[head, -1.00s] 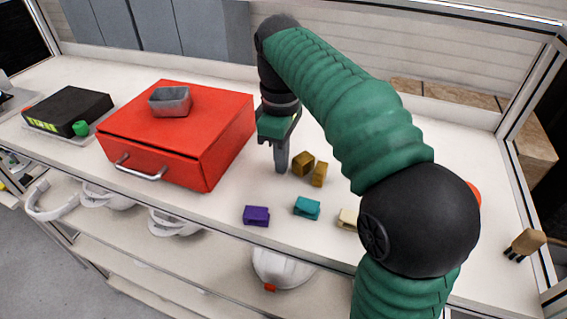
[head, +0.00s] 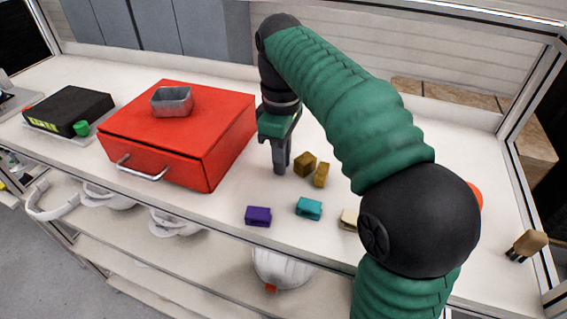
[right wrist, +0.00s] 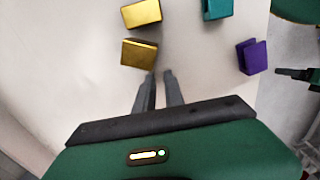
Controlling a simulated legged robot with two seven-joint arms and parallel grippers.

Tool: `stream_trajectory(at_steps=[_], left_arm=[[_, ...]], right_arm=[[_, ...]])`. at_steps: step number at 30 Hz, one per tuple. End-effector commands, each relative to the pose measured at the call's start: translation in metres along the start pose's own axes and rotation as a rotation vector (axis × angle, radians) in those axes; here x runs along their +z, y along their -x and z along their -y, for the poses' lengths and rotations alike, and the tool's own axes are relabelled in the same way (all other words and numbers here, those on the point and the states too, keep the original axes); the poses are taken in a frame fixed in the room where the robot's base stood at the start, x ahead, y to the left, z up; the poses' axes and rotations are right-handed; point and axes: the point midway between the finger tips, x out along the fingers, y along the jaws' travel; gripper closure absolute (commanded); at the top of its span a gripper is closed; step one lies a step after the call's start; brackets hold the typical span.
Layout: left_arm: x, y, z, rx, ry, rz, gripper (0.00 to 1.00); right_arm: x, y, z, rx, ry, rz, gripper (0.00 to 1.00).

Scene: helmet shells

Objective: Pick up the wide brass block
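Two brass blocks stand close together on the white tabletop. In the head view one brass block (head: 304,164) looks wider, and the other brass block (head: 321,174), to its right, looks narrower. In the right wrist view the nearer brass block (right wrist: 139,53) and the farther brass block (right wrist: 141,14) look similar in size. My right gripper (head: 281,170) points down just left of the wider-looking block, apart from it. In the right wrist view its fingers (right wrist: 160,76) have a narrow gap with nothing between them. My left gripper is not seen in the head view.
A purple block (head: 258,216), a teal block (head: 309,208) and a cream block (head: 348,219) lie along the front edge. A red drawer box (head: 225,130) with a grey bin (head: 171,101) on top stands left of my right gripper. White helmet shells (head: 283,268) are below.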

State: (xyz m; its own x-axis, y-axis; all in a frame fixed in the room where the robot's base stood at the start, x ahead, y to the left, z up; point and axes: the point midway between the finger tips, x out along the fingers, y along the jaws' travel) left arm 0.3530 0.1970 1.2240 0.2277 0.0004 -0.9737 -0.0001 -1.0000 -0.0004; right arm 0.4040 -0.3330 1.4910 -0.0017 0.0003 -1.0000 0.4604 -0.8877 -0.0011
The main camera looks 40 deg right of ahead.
Motion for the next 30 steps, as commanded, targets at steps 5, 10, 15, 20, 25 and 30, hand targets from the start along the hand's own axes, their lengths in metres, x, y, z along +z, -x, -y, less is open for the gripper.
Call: stream_trajectory(at_steps=[5,10,15,20,25,30], left_arm=[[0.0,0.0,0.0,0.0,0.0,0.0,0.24],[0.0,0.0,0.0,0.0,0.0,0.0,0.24],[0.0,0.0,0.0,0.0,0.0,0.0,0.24],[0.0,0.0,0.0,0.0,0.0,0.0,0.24],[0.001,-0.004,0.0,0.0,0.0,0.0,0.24],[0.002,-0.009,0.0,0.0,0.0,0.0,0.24]], right_arm=[[0.0,0.0,0.0,0.0,0.0,0.0,0.61],[0.0,0.0,0.0,0.0,0.0,0.0,0.39],[0.0,0.0,0.0,0.0,0.0,0.0,0.38],[0.0,0.001,-0.001,0.001,0.0,-0.001,0.38],[-0.001,0.02,-0.001,0.002,0.0,-0.003,0.38],[-0.009,0.052,-0.003,0.003,0.002,-0.003,0.38]])
